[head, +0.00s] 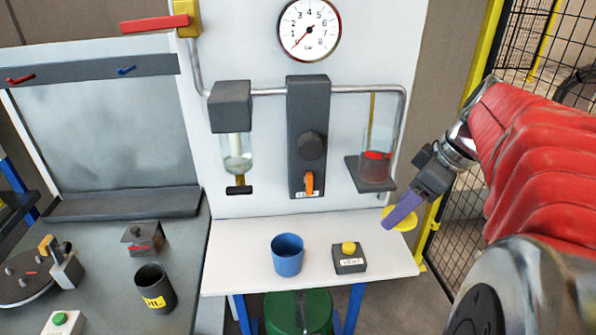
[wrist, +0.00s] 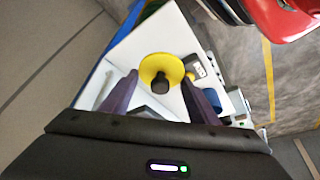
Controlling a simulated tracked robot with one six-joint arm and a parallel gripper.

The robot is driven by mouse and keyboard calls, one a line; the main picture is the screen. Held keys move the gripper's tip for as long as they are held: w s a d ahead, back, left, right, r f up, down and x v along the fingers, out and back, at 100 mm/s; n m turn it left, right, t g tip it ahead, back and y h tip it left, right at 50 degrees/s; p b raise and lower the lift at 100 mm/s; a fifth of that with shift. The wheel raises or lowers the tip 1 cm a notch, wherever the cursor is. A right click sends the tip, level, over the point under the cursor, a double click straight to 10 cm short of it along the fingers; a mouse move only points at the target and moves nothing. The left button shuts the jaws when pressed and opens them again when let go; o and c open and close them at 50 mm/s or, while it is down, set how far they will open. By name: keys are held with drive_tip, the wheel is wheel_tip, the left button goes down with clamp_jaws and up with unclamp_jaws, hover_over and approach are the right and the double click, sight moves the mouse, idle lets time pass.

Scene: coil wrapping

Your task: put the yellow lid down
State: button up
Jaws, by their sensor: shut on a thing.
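The yellow lid (head: 407,218) is a round disc held at my gripper's fingertips, above the right end of the white table (head: 235,278) in the head view. My gripper (head: 394,220), with purple fingers, is shut on it. In the wrist view the lid (wrist: 161,68) shows as a yellow disc with a dark knob in its middle, between the two purple fingers of my gripper (wrist: 163,80). In the head view the fingers hide part of the lid.
A blue cup (head: 287,257) and a dark box with a yellow button (head: 349,260) stand on the white table. A glass vessel with red liquid (head: 376,165) sits on a shelf above, left of my gripper. The table's left part looks clear. A mesh fence (head: 470,190) stands at right.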

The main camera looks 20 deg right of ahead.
sight(414, 223)
drive_tip(key=shift+f, duration=3.05)
drive_tip(key=shift+f, duration=0.1)
drive_tip(key=shift+f, duration=1.8)
drive_tip(key=o, duration=1)
drive_tip(key=shift+f, duration=0.1)
drive_tip(key=v, duration=1.2)
drive_tip(key=shift+s+d, duration=0.1)
drive_tip(key=shift+s, duration=0.05)
